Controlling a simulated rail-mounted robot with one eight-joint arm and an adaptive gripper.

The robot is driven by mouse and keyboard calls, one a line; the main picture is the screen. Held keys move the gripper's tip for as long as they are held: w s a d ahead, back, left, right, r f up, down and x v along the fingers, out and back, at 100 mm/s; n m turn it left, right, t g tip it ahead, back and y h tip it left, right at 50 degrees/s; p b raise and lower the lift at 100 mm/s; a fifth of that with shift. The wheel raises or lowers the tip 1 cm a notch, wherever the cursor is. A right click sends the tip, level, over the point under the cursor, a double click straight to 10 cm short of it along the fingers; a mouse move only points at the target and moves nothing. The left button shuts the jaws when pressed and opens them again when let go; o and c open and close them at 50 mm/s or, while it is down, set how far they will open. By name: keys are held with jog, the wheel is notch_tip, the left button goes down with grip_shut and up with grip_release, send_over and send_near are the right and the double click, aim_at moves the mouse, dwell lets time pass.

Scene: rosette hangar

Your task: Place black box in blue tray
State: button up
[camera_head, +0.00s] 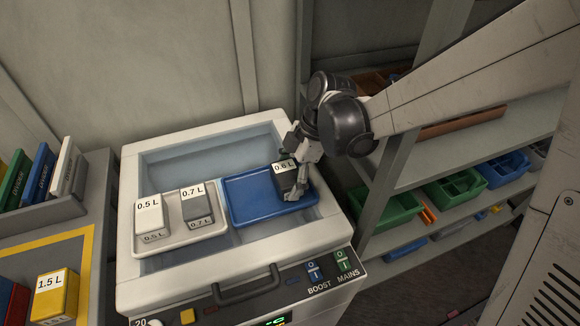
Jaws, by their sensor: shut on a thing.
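I cannot tell whether the box's underside touches the tray floor. The blue tray lies on the right side of the white machine's recessed top, and the rest of it is empty.
A pale tray (170,245) left of the blue one holds a white 0.5 L box (149,217) and a grey 0.7 L box (196,206). A handle (246,289) and switches line the machine's front. Shelves with green bins (392,208) stand close on the right.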

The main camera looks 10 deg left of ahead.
aim_at(290, 172)
jog(key=o, duration=1.3)
jog(key=shift+o, duration=0.2)
jog(key=shift+p+v, duration=0.55)
jog(key=shift+v, duration=2.35)
jog(key=shift+s+a, duration=0.1)
